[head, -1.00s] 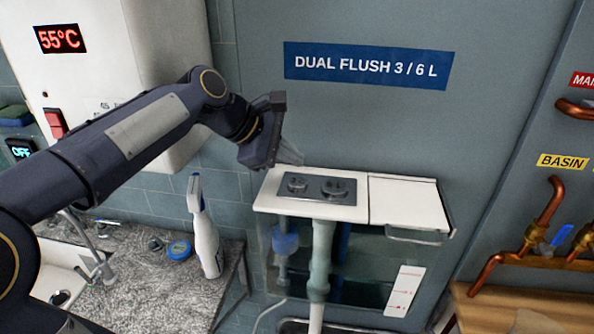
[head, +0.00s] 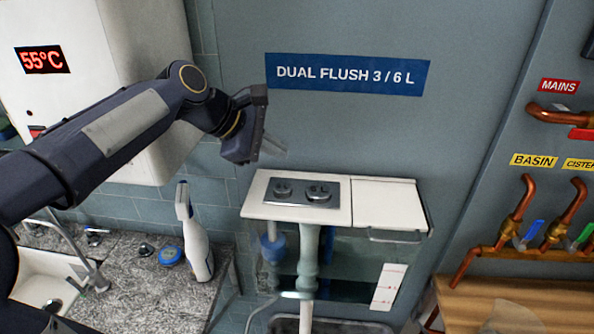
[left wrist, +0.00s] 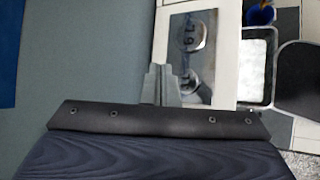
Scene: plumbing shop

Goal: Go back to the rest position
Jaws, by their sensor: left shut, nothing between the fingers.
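My left gripper (head: 277,147) is shut and empty. In the head view it hangs in the air above and a little left of the dual flush plate (head: 318,205), apart from it. The plate carries two round buttons and sits on the white cistern top (head: 380,192). In the left wrist view the shut fingers (left wrist: 160,75) show in front of the cistern, with the flush plate (left wrist: 180,45) beyond them and to the right. My right gripper is in neither view.
A white spray bottle (head: 197,240) and a blue round tin (head: 170,255) stand on the stone counter left of the cistern. A water heater (head: 95,50) hangs behind my left arm. Copper pipes (head: 515,215) with valves are at the right.

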